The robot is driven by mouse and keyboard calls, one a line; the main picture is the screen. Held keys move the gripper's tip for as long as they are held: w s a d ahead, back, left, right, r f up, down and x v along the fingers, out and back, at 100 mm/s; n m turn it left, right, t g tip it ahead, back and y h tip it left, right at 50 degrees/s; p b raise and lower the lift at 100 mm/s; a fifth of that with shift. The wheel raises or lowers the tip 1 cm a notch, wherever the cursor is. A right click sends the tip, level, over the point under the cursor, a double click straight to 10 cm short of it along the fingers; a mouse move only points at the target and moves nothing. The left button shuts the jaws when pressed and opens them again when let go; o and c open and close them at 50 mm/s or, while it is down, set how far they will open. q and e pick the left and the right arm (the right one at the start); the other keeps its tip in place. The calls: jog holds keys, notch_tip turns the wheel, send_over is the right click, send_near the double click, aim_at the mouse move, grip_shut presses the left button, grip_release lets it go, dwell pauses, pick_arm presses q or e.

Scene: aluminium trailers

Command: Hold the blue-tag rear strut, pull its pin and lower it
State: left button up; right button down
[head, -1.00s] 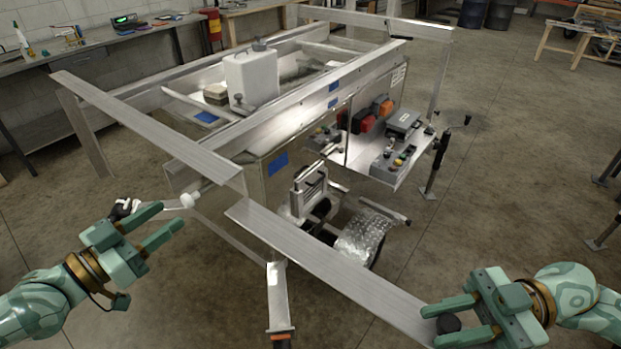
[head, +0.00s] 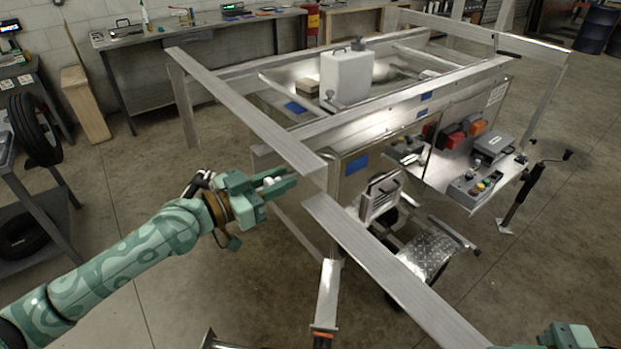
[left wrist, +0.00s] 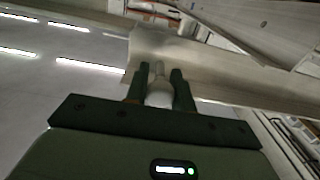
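My left gripper (head: 282,181) is at the near left corner of the trailer frame, below the end of the long left rail (head: 245,110). Its fingers are close together on a pale round-ended piece (head: 268,181), which also shows between the fingers in the left wrist view (left wrist: 160,92). A black end (head: 197,183) pokes out behind the gripper, apparently of a side strut; my gripper hides most of it, and no blue tag shows there. Another strut (head: 327,285), with an orange band, hangs from the near corner. My right gripper (head: 560,337) is mostly cut off at the bottom edge.
The near rail (head: 385,265) slants across to the lower right. Blue patches (head: 357,163) mark the trailer body. A diamond-plate fender (head: 427,257) and a jack stand (head: 520,195) are right. A rack with tyres (head: 35,130) stands left. The floor between is clear.

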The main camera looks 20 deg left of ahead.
pick_arm(q)
jog(key=shift+v, duration=1.6)
grip_shut()
pick_arm(e)
jog(key=shift+w, duration=0.1)
jog(key=shift+d, duration=0.1)
pick_arm(q)
jog(key=o, duration=0.6)
grip_release()
jog(key=o, duration=0.4)
jog(key=shift+s+a, duration=0.1)
jog(key=shift+s, duration=0.05)
send_near(266, 186)
jog(key=shift+v, duration=1.55)
